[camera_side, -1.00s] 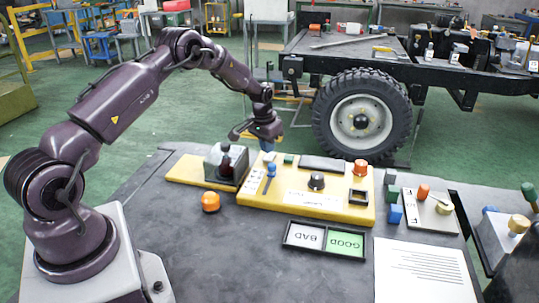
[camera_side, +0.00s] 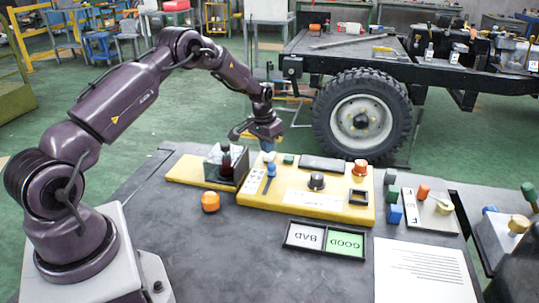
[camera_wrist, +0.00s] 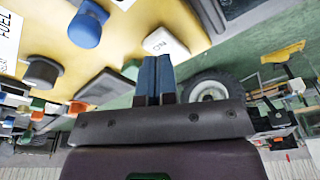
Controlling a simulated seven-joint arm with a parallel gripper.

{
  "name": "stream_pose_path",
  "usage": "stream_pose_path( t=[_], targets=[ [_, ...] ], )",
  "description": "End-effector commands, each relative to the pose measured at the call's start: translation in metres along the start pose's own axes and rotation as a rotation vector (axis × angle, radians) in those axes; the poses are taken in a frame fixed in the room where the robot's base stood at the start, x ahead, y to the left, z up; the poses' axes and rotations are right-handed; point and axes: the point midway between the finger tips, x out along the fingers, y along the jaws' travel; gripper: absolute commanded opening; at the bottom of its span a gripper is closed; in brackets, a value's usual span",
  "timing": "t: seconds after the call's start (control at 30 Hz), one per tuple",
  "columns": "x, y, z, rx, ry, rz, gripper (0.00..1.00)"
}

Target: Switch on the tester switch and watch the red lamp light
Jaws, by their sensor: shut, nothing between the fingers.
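The yellow tester panel (camera_side: 335,208) lies on the dark bench, with a blue lever (camera_side: 271,171) near its left end. I cannot tell for sure which control is the tester switch. A dark red, bottle-shaped piece (camera_side: 226,160) stands in a grey holder to the left; it may be the red lamp and shows no glow. My gripper (camera_side: 267,146) is shut and empty, pointing down at the panel's back left edge. In the wrist view the blue fingertips (camera_wrist: 155,60) are together close to a white lettered button (camera_wrist: 165,42); contact is unclear. A blue knob (camera_wrist: 88,25) is apart from them.
The panel also carries a black knob (camera_side: 317,181) and an orange knob (camera_side: 360,167). An orange dome (camera_side: 210,201) and a BAD/GOOD tray (camera_side: 325,240) lie in front. Blue and green blocks and a white lettered plate (camera_side: 429,211) are at right. Bench is clear at front left.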

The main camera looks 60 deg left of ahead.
Motion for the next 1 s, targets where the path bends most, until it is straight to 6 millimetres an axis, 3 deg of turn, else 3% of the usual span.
stream_pose_path(
  t=[1.0],
  targets=[
    [0.011, 0.0, 0.002, 0.0, 0.0, 0.0, 0.0]
  ],
)
